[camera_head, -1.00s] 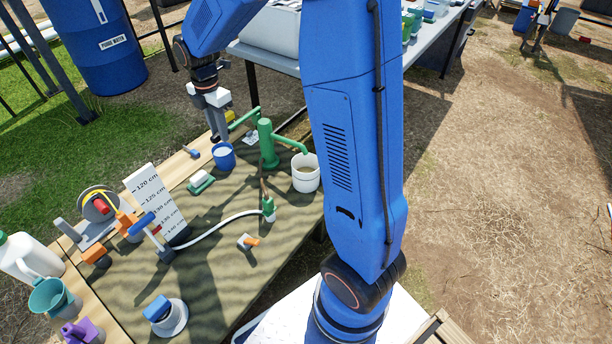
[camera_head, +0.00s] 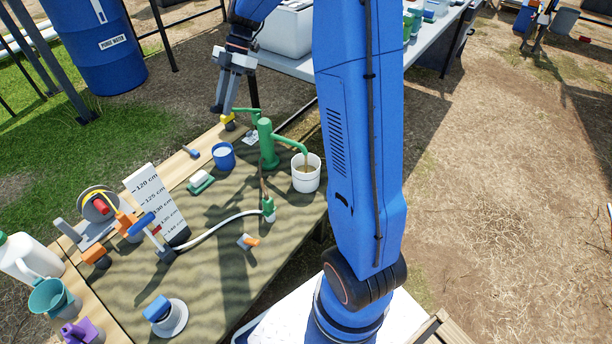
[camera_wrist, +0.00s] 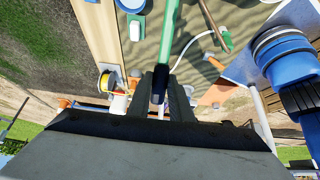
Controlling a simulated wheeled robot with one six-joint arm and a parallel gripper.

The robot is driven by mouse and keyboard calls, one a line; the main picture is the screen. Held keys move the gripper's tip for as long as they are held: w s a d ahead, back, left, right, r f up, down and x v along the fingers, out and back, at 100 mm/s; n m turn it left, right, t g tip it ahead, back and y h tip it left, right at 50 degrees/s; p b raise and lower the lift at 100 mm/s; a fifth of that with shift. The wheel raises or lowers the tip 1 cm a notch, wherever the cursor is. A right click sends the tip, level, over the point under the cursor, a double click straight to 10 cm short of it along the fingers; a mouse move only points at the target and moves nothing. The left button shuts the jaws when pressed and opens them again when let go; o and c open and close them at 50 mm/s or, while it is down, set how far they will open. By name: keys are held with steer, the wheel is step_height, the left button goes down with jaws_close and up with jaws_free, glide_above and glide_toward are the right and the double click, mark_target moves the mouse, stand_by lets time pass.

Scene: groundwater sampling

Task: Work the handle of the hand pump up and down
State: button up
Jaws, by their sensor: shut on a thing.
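The green hand pump (camera_head: 267,146) stands upright at the far right of the table. Its handle (camera_head: 244,110) reaches out to the left from the top, about level. My gripper (camera_head: 219,106) is shut on the outer end of the handle. In the wrist view the green handle (camera_wrist: 170,35) runs down between my gripper's fingers (camera_wrist: 160,85), its dark end held there. The pump's spout points right over a white bucket (camera_head: 306,180) holding brownish water. A thin brownish stream seems to fall from the spout.
A blue cup (camera_head: 223,157), a green-and-white brush (camera_head: 201,184) and a white depth board (camera_head: 156,203) stand left of the pump.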

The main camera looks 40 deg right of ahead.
steer(key=shift+d+r+y, duration=0.2)
steer(key=shift+r+y, duration=0.4)
steer(key=shift+r, duration=0.15)
steer(key=shift+a+f+h, duration=0.3)
steer(key=shift+a, duration=0.05)
steer(key=s+a+f+t+h, duration=0.1)
steer(key=a+f+t+h, duration=0.1)
steer(key=f+h, duration=0.4)
steer(key=shift+s+a+f, duration=0.2)
steer(key=shift+a+f, duration=0.7)
steer(key=shift+f, duration=0.15)
steer(key=d+r+y, duration=0.1)
steer(key=r+y, duration=0.1)
steer(key=w+d+r+g+y, duration=0.1)
steer(key=r, duration=0.2)
steer(key=d+r+g+y, duration=0.1)
steer(key=d+r+y, duration=0.1)
steer(key=shift+w+d+r+y, duration=0.1)
steer(key=shift+w+r+y, duration=0.05)
steer(key=shift+w+y, duration=0.15)
steer(key=shift+d+r+y, duration=0.25)
steer(key=shift+r+y, duration=0.25)
steer(key=shift+r, duration=0.2)
steer(key=shift+a, duration=0.1)
